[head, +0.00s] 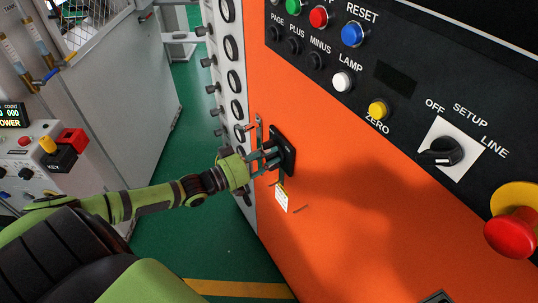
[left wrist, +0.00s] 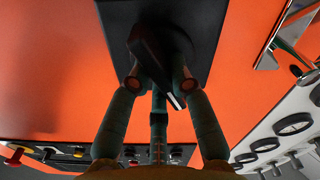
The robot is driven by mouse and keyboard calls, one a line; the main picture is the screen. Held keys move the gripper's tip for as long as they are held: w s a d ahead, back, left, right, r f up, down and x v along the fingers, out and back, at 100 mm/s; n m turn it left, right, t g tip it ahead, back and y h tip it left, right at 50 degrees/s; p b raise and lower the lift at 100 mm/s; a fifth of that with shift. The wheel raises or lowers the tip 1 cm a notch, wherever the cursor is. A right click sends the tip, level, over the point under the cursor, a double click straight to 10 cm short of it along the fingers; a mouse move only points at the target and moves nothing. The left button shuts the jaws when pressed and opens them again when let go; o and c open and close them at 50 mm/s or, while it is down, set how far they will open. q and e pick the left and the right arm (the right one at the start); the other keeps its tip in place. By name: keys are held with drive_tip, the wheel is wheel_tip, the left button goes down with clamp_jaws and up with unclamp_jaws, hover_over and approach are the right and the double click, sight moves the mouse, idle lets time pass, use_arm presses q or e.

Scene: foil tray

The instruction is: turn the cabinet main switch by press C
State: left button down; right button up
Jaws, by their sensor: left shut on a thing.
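The cabinet main switch is a black square plate (head: 288,150) with a rotary handle, mounted near the left edge of the orange cabinet front (head: 345,205). In the left wrist view the black handle (left wrist: 150,52) stands out from its plate (left wrist: 205,22) and is tilted, its pale-marked tip pointing down and right. My left gripper (head: 270,153) is at the switch, its fingers on either side of the handle and shut on it. The fingers partly hide the handle in the head view. My right gripper is not in view.
A small tag (head: 281,198) hangs below the switch. A metal latch (head: 258,130) stands close on its left. Green floor (head: 205,240) is clear left of the cabinet.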

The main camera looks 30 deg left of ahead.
use_arm(q)
drive_tip(key=n, duration=0.3)
drive_tip(key=shift+n, duration=0.5)
drive_tip(key=c, duration=1.1)
unclamp_jaws()
drive_tip(key=shift+a, duration=0.1)
drive_tip(key=v, duration=1.2)
